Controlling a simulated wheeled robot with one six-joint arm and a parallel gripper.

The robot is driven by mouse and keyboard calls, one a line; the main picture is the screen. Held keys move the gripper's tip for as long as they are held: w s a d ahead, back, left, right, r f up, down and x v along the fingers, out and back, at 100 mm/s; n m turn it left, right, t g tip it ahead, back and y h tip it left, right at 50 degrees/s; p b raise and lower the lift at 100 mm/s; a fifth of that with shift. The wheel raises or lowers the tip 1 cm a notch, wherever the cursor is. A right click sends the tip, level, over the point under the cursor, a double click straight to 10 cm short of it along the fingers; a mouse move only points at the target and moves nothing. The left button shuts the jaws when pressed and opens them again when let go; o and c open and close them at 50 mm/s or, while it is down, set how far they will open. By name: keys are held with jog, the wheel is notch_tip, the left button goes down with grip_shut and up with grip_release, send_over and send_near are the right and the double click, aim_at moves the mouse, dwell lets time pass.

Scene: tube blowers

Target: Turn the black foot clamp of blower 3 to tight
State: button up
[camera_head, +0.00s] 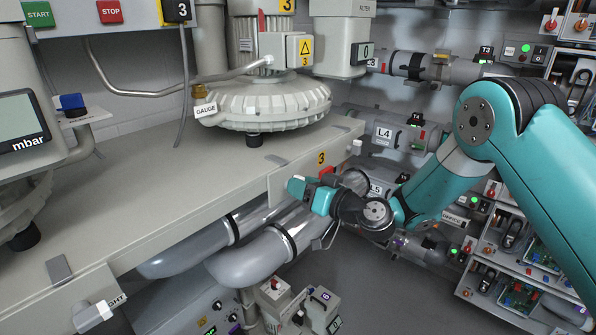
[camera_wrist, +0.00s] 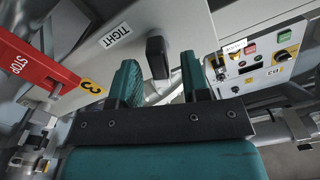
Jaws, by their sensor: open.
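The black foot clamp (camera_wrist: 158,58) of blower 3 is a short dark lever on a pale panel in the wrist view. A TIGHT label (camera_wrist: 115,36) is to its left and a yellow 3 plate (camera_wrist: 92,86) lies lower left. My gripper (camera_wrist: 162,82) has its two teal fingers apart, with the clamp showing in the gap between them, nearer the left finger. No contact is visible. In the head view my gripper (camera_head: 309,192) is at the bench's front panel below blower 3 (camera_head: 262,104). The clamp is not visible there, apparently behind my gripper.
A red STOP part (camera_wrist: 35,62) is at the left of the wrist view. Grey pipes (camera_head: 262,258) run under the bench (camera_head: 150,205). A white clamp (camera_head: 92,316) is on the nearer panel. Shelves with electronics (camera_head: 520,260) stand at right.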

jog(key=shift+x, duration=0.85)
grip_shut()
